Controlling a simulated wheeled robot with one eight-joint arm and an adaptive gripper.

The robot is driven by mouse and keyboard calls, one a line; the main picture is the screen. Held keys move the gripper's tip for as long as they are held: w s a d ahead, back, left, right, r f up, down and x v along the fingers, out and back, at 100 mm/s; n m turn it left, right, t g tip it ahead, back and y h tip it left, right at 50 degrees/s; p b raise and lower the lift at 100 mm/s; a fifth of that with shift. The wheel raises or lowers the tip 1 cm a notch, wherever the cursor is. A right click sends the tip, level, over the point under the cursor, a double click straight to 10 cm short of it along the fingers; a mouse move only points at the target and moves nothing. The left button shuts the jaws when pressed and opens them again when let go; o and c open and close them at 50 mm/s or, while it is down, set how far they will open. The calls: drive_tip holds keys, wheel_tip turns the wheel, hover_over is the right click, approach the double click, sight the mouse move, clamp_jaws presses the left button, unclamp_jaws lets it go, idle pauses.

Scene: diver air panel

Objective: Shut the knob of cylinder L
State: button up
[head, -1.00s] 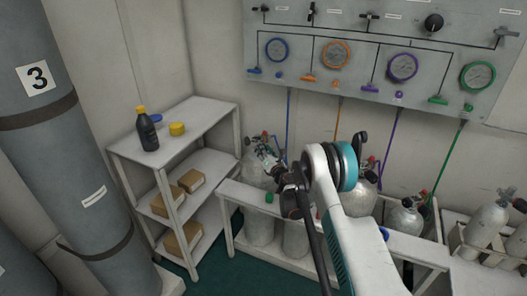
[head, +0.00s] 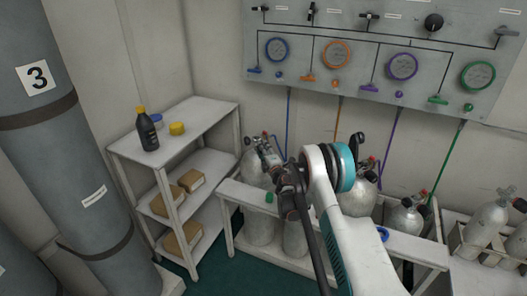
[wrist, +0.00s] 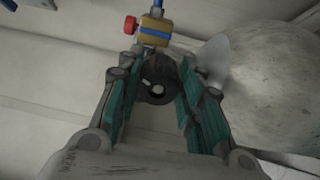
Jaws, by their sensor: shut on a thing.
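In the head view, the leftmost grey cylinder (head: 252,172) stands in the white rack under the blue hose. My gripper (head: 268,155) is at its top, and my arm hides part of the valve. In the wrist view, my gripper (wrist: 160,72) has its teal-padded fingers on both sides of a dark round knob (wrist: 158,88), shut on it. A brass valve block (wrist: 154,30) with a blue band and a small red knob (wrist: 130,25) sits just beyond. The pale cylinder body (wrist: 270,85) is at the right. No letter L is readable.
More cylinders stand to the right, one (head: 404,217) partly behind the white rack rail (head: 243,192). A white shelf (head: 205,118) with a black bottle (head: 147,130) is at the left. The gauge panel (head: 350,85) is on the wall above.

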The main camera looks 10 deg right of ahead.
drive_tip(key=m, duration=0.6)
drive_tip(key=shift+f+m+h, duration=0.1)
drive_tip(key=shift+m+h, duration=0.2)
drive_tip(key=shift+m, duration=0.1)
drive_tip(key=m, duration=0.6)
drive_tip(key=shift+m, duration=0.3)
drive_tip(key=o, duration=1.1)
drive_tip(key=shift+c, duration=0.2)
drive_tip(key=s+d, duration=0.1)
drive_tip(key=s, duration=1.1)
drive_tip(key=shift+d, duration=0.15)
drive_tip(key=shift+f, duration=0.1)
